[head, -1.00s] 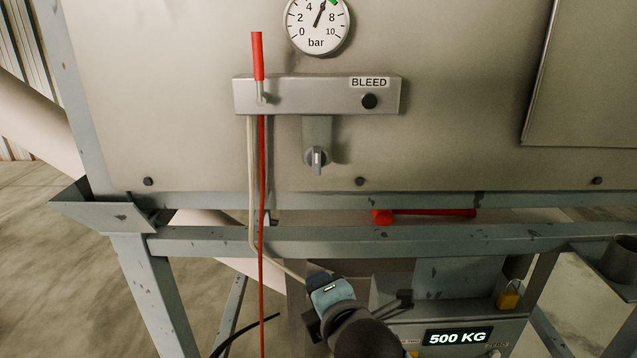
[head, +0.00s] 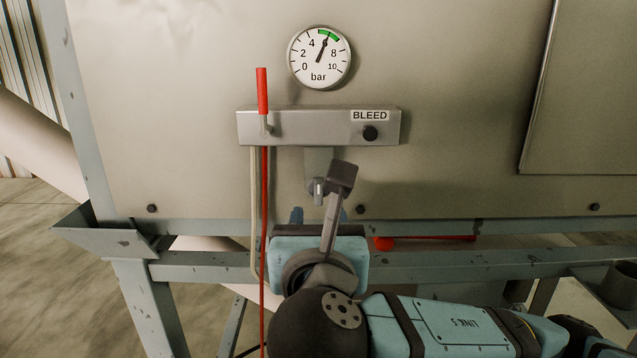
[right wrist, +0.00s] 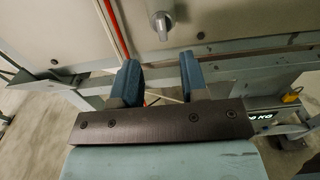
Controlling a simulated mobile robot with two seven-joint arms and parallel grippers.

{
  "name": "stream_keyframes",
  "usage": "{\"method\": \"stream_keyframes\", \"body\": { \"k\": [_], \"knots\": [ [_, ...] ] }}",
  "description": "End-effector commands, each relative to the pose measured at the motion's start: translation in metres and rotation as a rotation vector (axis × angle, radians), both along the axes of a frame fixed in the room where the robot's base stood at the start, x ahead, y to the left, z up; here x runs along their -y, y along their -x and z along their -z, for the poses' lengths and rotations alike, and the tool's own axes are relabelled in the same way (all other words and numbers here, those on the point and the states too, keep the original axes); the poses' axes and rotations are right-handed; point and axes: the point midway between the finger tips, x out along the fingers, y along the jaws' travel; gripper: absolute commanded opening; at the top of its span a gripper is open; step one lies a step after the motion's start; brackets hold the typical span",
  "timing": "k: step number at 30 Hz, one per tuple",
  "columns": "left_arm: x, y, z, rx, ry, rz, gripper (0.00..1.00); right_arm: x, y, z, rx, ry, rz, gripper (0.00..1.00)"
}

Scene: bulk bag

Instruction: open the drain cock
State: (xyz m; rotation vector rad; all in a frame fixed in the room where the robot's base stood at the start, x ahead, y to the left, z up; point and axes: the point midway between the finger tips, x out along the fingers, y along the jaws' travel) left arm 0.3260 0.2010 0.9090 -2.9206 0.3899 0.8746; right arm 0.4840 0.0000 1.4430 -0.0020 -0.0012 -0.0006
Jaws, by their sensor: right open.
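A small grey turn-handle cock (head: 317,190) hangs under the grey manifold bar (head: 315,127) labelled BLEED. I take it to be the drain cock. Its handle looks upright, and my wrist camera bracket covers part of its right side in the head view. My right gripper (head: 320,217) is just below it, mostly hidden behind its own wrist. In the right wrist view the two blue fingers (right wrist: 160,77) are apart and empty. The cock (right wrist: 161,25) lies beyond the tips, in line with the gap, not between the fingers. My left gripper is not in view.
A red-handled lever (head: 262,92) stands up at the bar's left end; a red line and a pale hose run down below it. A black knob (head: 370,133) and a pressure gauge (head: 319,58) are near. A grey frame beam (head: 210,272) crosses below.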

Motion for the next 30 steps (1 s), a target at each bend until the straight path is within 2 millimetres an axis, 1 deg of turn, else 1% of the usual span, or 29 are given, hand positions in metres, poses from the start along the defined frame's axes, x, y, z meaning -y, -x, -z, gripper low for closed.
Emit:
{"method": "stream_keyframes", "body": {
  "k": [1,3,9,12,15,18,21,28,29,30],
  "knots": [
    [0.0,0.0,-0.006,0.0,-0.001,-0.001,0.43,0.001,-0.012,-0.003,-0.001,0.003,0.006,0.4],
    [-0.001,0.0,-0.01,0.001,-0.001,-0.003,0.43,0.001,-0.028,-0.003,-0.002,0.002,0.005,0.4],
    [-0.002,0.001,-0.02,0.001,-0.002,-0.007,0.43,0.0,-0.069,-0.003,-0.001,0.001,0.003,0.4],
    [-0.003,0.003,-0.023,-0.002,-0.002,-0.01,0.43,0.001,-0.085,-0.002,-0.001,0.001,0.002,0.4],
    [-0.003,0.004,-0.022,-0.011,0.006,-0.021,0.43,0.0,-0.097,-0.002,-0.001,0.0,0.001,0.4],
    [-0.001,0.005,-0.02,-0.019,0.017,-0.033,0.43,0.0,-0.104,-0.001,-0.001,-0.001,0.0,0.4],
    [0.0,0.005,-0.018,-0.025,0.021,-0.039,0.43,0.0,-0.107,0.0,-0.001,-0.001,-0.001,0.4],
    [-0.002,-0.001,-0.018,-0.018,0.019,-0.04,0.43,0.0,-0.107,0.0,-0.001,-0.001,-0.001,0.4],
    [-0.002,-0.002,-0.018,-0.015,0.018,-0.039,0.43,0.0,-0.107,0.0,-0.001,-0.001,-0.001,0.36],
    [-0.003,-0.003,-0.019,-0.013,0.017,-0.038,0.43,0.0,-0.107,0.0,-0.001,-0.001,-0.001,0.27]
  ]
}}
